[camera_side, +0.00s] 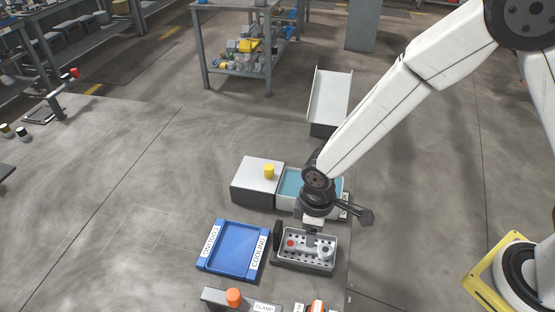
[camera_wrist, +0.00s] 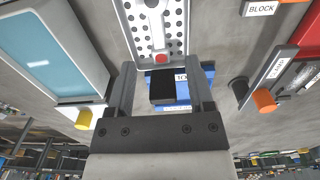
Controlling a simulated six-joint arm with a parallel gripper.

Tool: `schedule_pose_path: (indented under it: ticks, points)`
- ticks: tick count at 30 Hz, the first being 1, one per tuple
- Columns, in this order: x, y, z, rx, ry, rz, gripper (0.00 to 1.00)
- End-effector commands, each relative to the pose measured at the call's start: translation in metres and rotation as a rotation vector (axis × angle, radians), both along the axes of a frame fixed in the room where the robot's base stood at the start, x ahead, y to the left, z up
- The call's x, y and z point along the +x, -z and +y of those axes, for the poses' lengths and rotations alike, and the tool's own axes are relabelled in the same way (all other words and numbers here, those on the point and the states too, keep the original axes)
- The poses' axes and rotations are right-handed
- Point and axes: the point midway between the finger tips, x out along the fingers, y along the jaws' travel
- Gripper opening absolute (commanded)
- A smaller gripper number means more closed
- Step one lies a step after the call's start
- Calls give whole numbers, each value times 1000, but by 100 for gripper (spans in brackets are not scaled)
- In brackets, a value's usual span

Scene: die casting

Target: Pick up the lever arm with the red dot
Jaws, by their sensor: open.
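The lever arm with the red dot (camera_side: 308,248) is a pale grey metal part lying in a perforated grey tray (camera_side: 305,267). Its red dot is at the left end in the side view, with a round boss at the right end. In the wrist view the lever arm (camera_wrist: 156,30) lies at top centre, its red end towards my gripper (camera_wrist: 160,78). My gripper is open and empty, with its two dark fingers apart. The exact height gap cannot be told.
A dark upright block (camera_side: 278,234) stands at the tray's left edge. A blue cooling tray (camera_side: 236,247) lies left of it. Behind are a grey box with a yellow knob (camera_side: 269,171) and a teal-topped bath (camera_side: 291,183). An orange-knobbed clamp station (camera_side: 234,297) stands in front.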

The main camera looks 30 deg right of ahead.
Motion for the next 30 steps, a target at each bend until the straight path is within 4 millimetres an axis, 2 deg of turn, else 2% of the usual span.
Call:
schedule_pose_path:
  ticks: [10, 23, 30]
  points:
    - [0, 22, -1, 0, 2, 0, 68]
    - [1, 31, -1, 0, 2, 0, 68]
    - [3, 52, -3, -1, 2, 1, 68]
